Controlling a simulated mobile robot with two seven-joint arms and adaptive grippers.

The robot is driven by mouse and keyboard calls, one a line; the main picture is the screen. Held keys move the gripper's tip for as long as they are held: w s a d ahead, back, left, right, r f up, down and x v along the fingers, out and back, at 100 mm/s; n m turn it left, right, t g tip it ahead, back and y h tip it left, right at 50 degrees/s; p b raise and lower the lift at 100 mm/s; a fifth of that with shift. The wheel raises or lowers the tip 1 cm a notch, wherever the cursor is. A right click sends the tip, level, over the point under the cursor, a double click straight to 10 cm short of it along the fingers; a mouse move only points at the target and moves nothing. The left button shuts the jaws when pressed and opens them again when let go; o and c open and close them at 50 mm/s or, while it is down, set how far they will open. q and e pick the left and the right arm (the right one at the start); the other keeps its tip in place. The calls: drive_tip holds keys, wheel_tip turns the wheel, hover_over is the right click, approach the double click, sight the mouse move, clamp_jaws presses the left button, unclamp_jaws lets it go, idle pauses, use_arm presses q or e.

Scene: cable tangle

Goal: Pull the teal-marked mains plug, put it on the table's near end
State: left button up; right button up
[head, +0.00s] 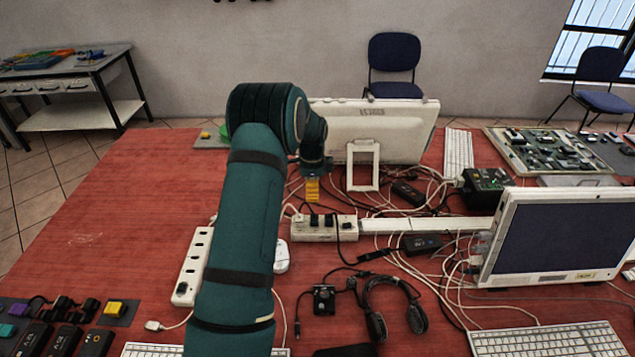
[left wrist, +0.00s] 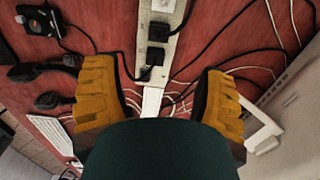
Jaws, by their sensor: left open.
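A cream power strip (head: 338,236) lies on the red table (head: 110,215), with black plugs in it. In the left wrist view the strip (left wrist: 165,12) runs down from the top, holding black plugs (left wrist: 158,32) and (left wrist: 155,56) with cords. I cannot make out a teal mark on any plug. My left gripper (head: 313,188) points down just beyond the strip in the head view. In the left wrist view its yellow fingers (left wrist: 160,92) are wide apart, nothing between them held, with the strip's end between and beyond them. My right gripper is not in view.
A white power strip (head: 188,280) is partly hidden by my left arm. Monitors (head: 365,130) and (head: 555,235), tangled cables (head: 425,270), headphones (head: 378,322) and a keyboard (head: 550,340) crowd the middle and right. The table's left side is mostly clear; small items sit at the near left.

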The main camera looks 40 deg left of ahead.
sight(313, 217)
use_arm(q)
wheel_tip(313, 217, down, 13)
drive_tip(key=shift+s+r+b, duration=0.1)
drive_tip(key=shift+b, duration=0.3)
clamp_jaws()
idle(0.5)
